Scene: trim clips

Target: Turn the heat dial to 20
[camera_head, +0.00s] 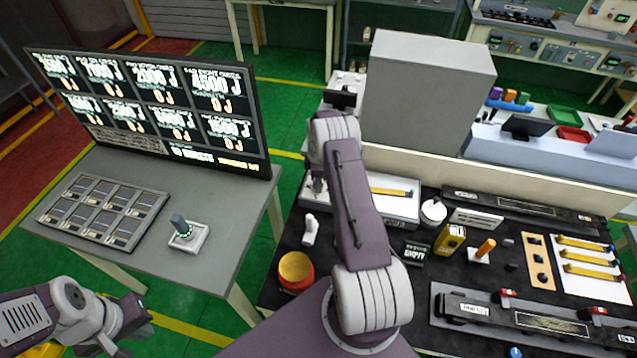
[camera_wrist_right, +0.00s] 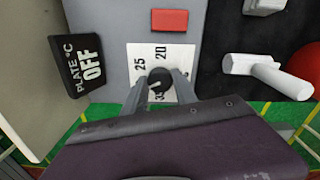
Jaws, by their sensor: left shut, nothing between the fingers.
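The heat dial (camera_wrist_right: 158,82) is a small dark round knob on a white scale plate (camera_wrist_right: 135,55), seen in the right wrist view. Marks 25 and 20 show on the plate, and another mark below the knob is partly hidden. A pale mark shows on the knob, but its exact heading is unclear. My right gripper (camera_wrist_right: 160,86) has a finger on each side of the knob, seemingly touching it. In the head view my own right arm mostly hides that spot. A black display (camera_wrist_right: 82,68) reads "PLATE °C OFF". My left gripper (camera_head: 132,322) is shut and empty at the lower left.
A red block (camera_wrist_right: 169,20) sits beyond the scale plate. White pegs (camera_wrist_right: 267,74) and a red rounded thing (camera_wrist_right: 305,70) lie to its right. In the head view, a grey desk (camera_head: 215,205) with a big screen (camera_head: 150,110) stands left, and a cluttered black bench (camera_head: 415,285) right.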

